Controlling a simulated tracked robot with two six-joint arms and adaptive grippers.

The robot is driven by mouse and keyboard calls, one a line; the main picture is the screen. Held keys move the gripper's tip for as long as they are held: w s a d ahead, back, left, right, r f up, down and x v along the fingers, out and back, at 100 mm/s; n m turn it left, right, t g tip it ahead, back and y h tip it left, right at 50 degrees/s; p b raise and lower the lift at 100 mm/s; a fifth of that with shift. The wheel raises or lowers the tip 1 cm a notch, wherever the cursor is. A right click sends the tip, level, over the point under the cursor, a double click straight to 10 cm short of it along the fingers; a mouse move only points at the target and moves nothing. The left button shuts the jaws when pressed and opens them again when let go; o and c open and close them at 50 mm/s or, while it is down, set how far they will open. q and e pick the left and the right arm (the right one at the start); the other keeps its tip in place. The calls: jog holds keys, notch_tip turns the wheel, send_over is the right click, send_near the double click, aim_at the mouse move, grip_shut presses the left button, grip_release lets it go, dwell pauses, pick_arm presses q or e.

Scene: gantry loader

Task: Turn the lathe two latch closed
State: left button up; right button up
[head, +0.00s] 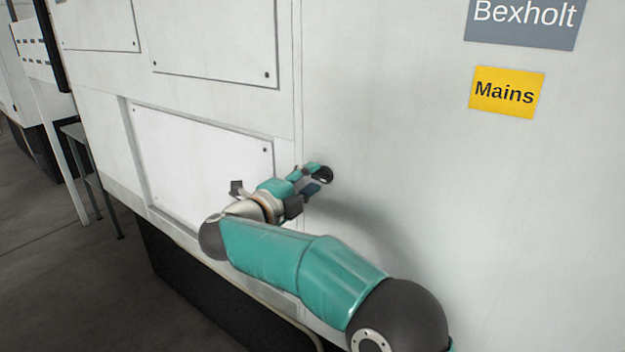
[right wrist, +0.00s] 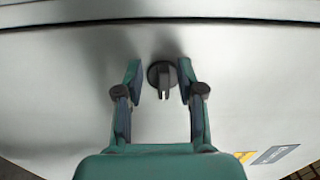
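The latch (right wrist: 161,76) is a small black round knob with a raised grip bar on the pale machine wall. In the right wrist view its bar points down the picture, toward my palm. My right gripper (right wrist: 160,83) is open, with one finger on each side of the latch and a gap showing on both sides. In the head view the right gripper (head: 311,180) is close to the wall, and the dark latch (head: 325,174) shows at its fingertips, partly covered by them. My left gripper is in neither view.
A yellow Mains label (head: 507,92) and a grey Bexholt sign (head: 525,18) are on the wall at upper right. A bolted panel (head: 190,150) lies left of the gripper. The wall around the latch is flat and clear.

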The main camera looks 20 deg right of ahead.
jog(key=shift+s+d+r, duration=0.1)
jog(key=shift+s, duration=0.05)
jog(key=v, duration=1.2)
jog(key=w+d+f+n+t+y, duration=0.2)
jog(key=w+f+n+y, duration=0.3)
jog(key=f, duration=0.5)
jog(key=w+d+f+n+t+y, duration=0.2)
jog(key=w+f+n, duration=0.1)
jog(key=f+n, duration=0.55)
notch_tip(320, 180, down, 13)
jog(key=s+n+g+y, duration=0.2)
jog(key=s+n+y, duration=0.1)
jog(key=n+y, duration=0.1)
jog(key=s+d+f+n+g+y, duration=0.1)
jog(key=s+f+n+g+y, duration=0.25)
jog(key=s+f, duration=0.55)
jog(key=s+f+n+g+y, duration=0.2)
jog(key=s+f+g, duration=0.2)
jog(key=s, duration=0.8)
jog(key=s+f+n+g+y, duration=0.1)
jog(key=s+f+n+g, duration=0.2)
jog(key=s, duration=1)
notch_tip(320, 180, down, 5)
jog(key=shift+a+f+g+y, duration=0.1)
jog(key=shift+a+g+y, duration=0.25)
jog(key=shift+g, duration=0.6)
